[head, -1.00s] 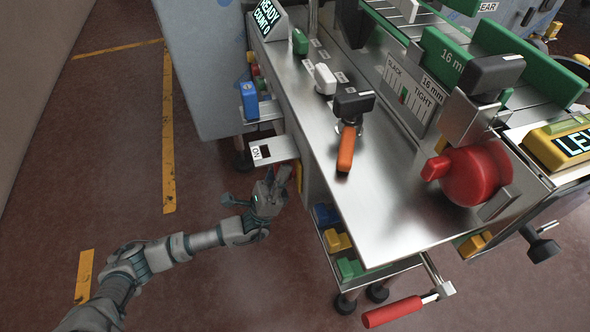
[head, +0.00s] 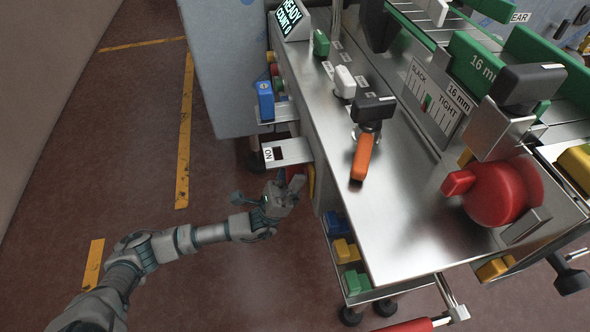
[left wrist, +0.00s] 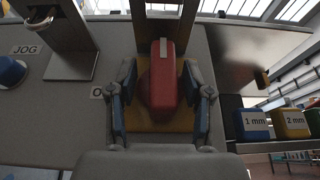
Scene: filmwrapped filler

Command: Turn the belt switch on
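A red switch handle (left wrist: 163,80) on a yellow plate (left wrist: 150,122) shows in the left wrist view, on the grey machine side. In the head view its red part (head: 297,171) and yellow edge (head: 311,181) show just below a metal bracket (head: 299,148) with a sideways label that seems to read ON. My left gripper (head: 279,190) is just below this bracket. In the left wrist view its two fingers (left wrist: 161,104) stand apart, one on each side of the red handle, with gaps visible. A label beside the left finger is partly hidden. My right gripper is not in view.
A blue knob (left wrist: 10,72) by a JOG label and a metal bracket (left wrist: 70,62) are left of the handle. Coloured blocks (left wrist: 252,124) sit to the right. The steel machine table (head: 400,215) overhangs on the right. The floor (head: 150,190) at left is clear.

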